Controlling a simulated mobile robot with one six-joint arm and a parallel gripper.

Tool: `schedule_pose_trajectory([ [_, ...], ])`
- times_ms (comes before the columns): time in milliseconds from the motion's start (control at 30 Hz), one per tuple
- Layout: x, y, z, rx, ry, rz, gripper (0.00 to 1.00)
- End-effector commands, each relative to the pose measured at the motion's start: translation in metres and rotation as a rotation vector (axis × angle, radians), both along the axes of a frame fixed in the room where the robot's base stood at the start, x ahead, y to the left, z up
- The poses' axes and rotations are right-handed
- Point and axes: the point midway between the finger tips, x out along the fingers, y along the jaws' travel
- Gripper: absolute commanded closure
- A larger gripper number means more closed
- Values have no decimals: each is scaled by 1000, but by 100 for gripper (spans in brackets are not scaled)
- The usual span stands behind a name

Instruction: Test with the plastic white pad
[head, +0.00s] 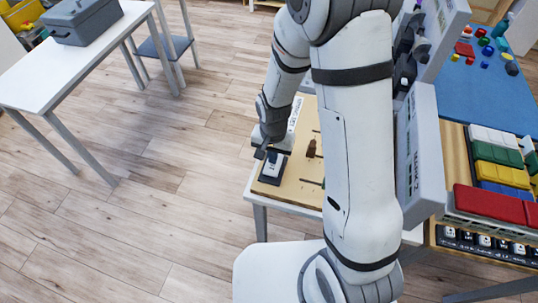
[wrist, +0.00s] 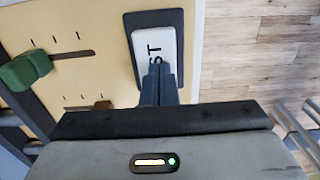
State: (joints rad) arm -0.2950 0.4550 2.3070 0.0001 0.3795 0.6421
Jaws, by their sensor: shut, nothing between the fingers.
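The white pad (head: 274,166) sits in a dark frame on a tan board (head: 297,190). In the wrist view the white pad (wrist: 150,40) shows dark letters ending in "ST"; my fingers hide part of it. My gripper (head: 270,150) is shut and empty, pointing down over the pad. In the wrist view my gripper (wrist: 157,70) has its fingertips at the pad's near part. I cannot tell whether they touch or press it.
A green knob (wrist: 25,68) and a brown knob (head: 311,149) stand at slots in the board. A grey box (head: 82,20) is on a white table at left. Coloured blocks (head: 495,203) lie at right. The floor between the tables is clear.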

Motion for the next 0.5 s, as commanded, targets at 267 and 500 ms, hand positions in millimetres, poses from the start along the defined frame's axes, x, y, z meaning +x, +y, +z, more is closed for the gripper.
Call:
schedule_pose_trajectory([
  [267, 0, 0, -26, -1, 1, -1, 100],
  [500, -3, -1, -29, -3, 10, -1, 100],
])
